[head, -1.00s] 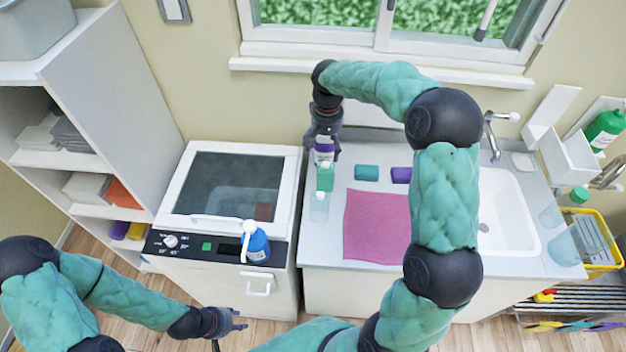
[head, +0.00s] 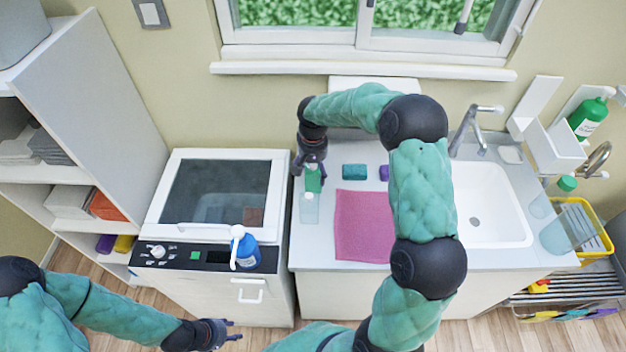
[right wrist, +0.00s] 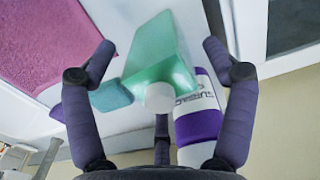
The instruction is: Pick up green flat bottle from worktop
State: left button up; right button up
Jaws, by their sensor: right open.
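The green flat bottle (head: 313,178) stands on the worktop (head: 301,242) near its left end. In the right wrist view the green flat bottle (right wrist: 155,57) with its white cap lies between the spread fingers. My right gripper (head: 312,165) is open above and around the bottle's top, partly hiding it; its fingers (right wrist: 160,60) look apart from the bottle. My left gripper (head: 226,336) is low in front of the white cabinet, away from the worktop; its jaw opening is too small to judge.
A white and purple bottle (right wrist: 197,115) stands close beside the green one. A blue spray bottle (head: 245,249) stands left.

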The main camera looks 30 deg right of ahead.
jog(key=shift+f, duration=0.4)
jog(key=c, duration=1.5)
jog(key=shift+r, duration=0.15)
